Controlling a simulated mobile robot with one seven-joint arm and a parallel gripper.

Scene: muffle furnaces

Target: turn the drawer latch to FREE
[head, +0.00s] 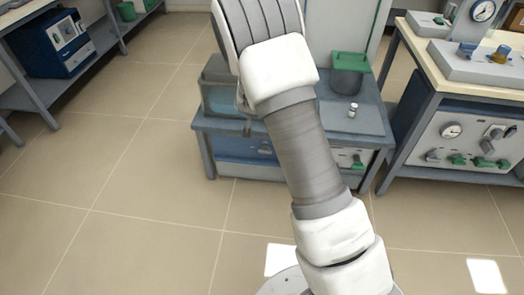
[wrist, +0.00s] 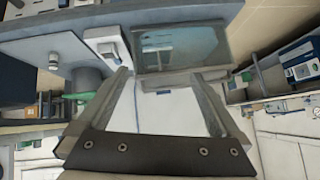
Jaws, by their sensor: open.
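My gripper (wrist: 160,74) is open and empty in the wrist view, its two fingers spread wide with a pale surface between them. In the head view my arm hides the gripper and the middle of the low grey bench (head: 205,125). A blue drawer-like front (head: 240,149) shows under the bench top, left of my arm. A pale panel with a green knob (head: 357,161) shows right of it. I cannot make out the drawer latch or its setting. A small white fitting (wrist: 106,46) lies beyond the left finger in the wrist view, but I cannot tell what it is.
A glass-sided tank (head: 222,98) stands on the bench's left; it also shows in the wrist view (wrist: 185,48). A workbench (head: 455,85) bounds the right. Floor at left is clear.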

